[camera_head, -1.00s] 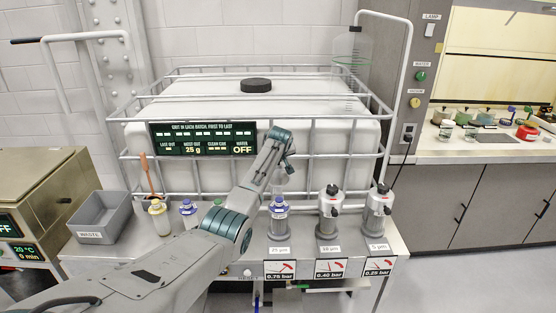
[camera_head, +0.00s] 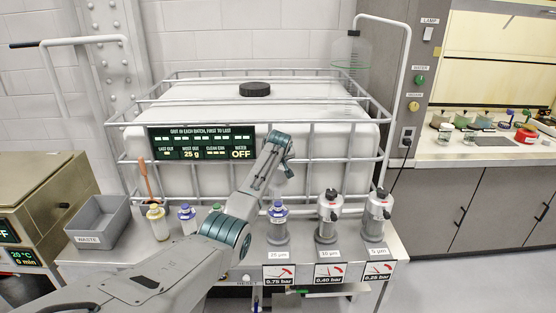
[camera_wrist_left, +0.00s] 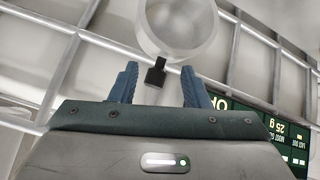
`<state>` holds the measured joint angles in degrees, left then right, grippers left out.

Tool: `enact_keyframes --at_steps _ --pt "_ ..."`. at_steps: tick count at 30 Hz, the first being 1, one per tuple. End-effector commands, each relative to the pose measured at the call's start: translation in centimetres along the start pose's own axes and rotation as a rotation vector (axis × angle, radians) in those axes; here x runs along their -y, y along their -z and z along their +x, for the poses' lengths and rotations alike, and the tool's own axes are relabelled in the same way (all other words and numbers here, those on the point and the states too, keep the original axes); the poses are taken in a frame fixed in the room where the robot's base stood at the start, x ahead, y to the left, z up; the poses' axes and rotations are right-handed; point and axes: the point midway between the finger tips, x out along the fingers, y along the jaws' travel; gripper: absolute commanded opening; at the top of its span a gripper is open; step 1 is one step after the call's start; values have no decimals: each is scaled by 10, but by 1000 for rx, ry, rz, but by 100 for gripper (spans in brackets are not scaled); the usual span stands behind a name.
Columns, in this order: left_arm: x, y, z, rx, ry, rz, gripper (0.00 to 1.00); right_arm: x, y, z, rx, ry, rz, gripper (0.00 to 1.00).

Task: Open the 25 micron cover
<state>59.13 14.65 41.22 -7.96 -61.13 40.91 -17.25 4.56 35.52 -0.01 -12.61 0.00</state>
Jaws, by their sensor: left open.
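The leftmost filter housing (camera_head: 277,234) stands on the bench with a blue-topped part at its upper end. The label in front of it is small; its number is hard to read. My left gripper (camera_head: 289,171) is above and behind that blue top, apart from it. In the left wrist view my left gripper (camera_wrist_left: 158,72) is open. A black tab (camera_wrist_left: 156,73) shows between its blue fingers, with a visible gap on both sides. The tab hangs from a round, translucent cover-like part (camera_wrist_left: 178,25), cut off by the picture's top edge. My right gripper is not in view.
Two more housings, labelled 10 µm (camera_head: 327,228) and 5 µm (camera_head: 376,222), stand to the right. Small bottles (camera_head: 157,222) and a grey waste bin (camera_head: 100,218) are at the left. The caged white tank (camera_head: 320,105) rises close behind the gripper.

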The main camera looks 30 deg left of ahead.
Motion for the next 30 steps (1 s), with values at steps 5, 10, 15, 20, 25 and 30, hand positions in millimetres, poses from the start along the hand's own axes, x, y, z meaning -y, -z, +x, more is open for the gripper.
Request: enact_keyframes --at_steps 5,10,15,20,25,30 --pt "0 0 -13 -3 -2 0 43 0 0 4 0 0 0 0" --pt "0 -1 -37 -4 -3 0 43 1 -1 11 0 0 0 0" --pt "-1 -1 -65 -4 -3 0 43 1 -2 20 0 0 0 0" --pt "-2 -1 -88 -2 -3 1 43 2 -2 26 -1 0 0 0" --pt "-2 -1 -102 -1 -2 1 43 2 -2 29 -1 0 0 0" --pt "-2 -1 -105 0 -1 1 43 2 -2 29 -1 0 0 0"
